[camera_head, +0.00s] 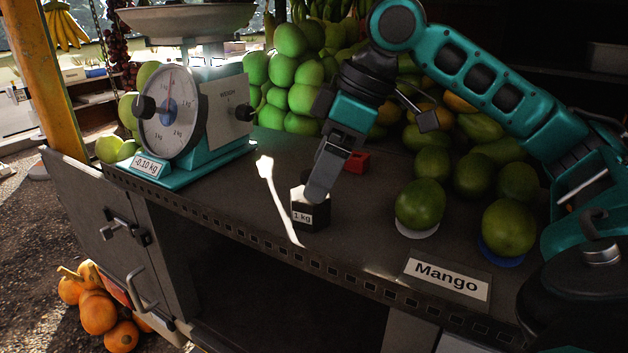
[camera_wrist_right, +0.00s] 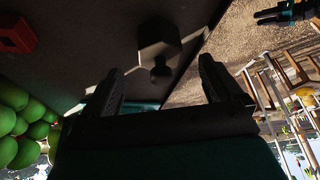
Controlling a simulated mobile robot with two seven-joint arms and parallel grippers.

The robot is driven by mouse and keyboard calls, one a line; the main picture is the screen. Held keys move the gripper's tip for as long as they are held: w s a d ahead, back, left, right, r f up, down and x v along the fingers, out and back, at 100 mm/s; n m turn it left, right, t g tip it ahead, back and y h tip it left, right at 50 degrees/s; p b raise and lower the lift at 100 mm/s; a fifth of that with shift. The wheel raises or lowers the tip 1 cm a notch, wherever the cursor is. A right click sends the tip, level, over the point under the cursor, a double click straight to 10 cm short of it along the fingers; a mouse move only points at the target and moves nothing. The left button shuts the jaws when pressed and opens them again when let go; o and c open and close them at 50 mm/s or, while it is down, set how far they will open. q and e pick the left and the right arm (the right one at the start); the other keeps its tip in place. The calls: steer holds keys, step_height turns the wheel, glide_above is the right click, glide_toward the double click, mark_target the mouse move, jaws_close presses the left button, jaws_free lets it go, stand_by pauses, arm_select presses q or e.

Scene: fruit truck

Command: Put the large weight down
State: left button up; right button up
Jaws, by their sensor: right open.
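The large weight, a black block labelled "1 kg" (camera_head: 311,214), sits upright on the dark counter (camera_head: 225,185) near its front edge. My right gripper (camera_head: 318,188) points down just above it, and a finger overlaps its top in the head view. In the right wrist view the weight (camera_wrist_right: 159,38) lies ahead of the open jaws (camera_wrist_right: 160,82), its knob towards the gap between the fingers. The fingers look apart from it and hold nothing. My left gripper is not seen in the head view.
A teal scale (camera_head: 205,105) reading -0.10 kg stands to the left. A small red block (camera_head: 357,162) lies behind the weight. Mangoes (camera_head: 420,203) and a "Mango" sign (camera_head: 447,277) are to the right. Green fruit (camera_head: 290,75) is piled behind.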

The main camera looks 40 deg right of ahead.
steer(key=v, duration=0.7)
steer(key=shift+r, duration=0.1)
stand_by(0.4)
